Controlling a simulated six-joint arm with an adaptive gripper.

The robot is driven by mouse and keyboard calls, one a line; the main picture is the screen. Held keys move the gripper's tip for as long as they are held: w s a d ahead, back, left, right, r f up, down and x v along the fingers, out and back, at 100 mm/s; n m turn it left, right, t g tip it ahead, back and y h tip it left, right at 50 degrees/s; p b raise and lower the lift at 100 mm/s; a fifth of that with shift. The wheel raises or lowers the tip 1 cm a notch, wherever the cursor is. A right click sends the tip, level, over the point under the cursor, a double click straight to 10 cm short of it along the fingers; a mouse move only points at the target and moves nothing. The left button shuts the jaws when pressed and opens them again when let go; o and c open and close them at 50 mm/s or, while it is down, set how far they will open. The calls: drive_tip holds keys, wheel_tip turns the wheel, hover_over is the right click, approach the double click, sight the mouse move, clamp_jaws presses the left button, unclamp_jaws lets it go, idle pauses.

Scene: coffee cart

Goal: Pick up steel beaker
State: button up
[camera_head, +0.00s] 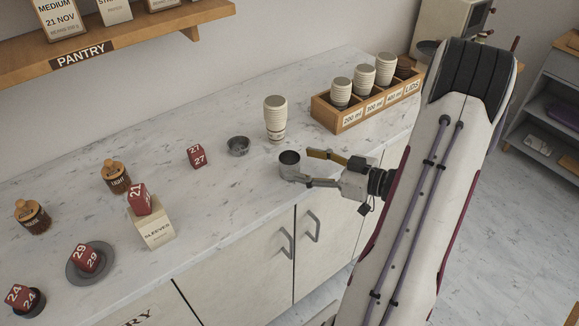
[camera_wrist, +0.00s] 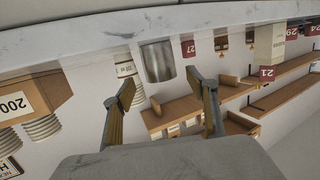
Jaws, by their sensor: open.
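The steel beaker (camera_head: 289,165) stands upright on the marble counter, near its front edge. My gripper (camera_head: 306,167) is just to its right, with its two fingers spread and pointing at it. In the wrist view, which is upside down, the beaker (camera_wrist: 158,62) shows ahead of the open fingers (camera_wrist: 160,86), roughly in line with the gap between them. The near finger's tip overlaps the beaker's lower right in the head view; I cannot tell if it touches.
A wooden cup crate (camera_head: 352,119) is at the back right. Red date cubes (camera_head: 196,156), jars and a sleeves box (camera_head: 152,229) are farther left.

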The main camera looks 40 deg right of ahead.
sight(299, 162)
drive_tip(key=shift+x, duration=2.6)
drive_tip(key=shift+r, duration=0.15)
drive_tip(key=c, duration=1.2)
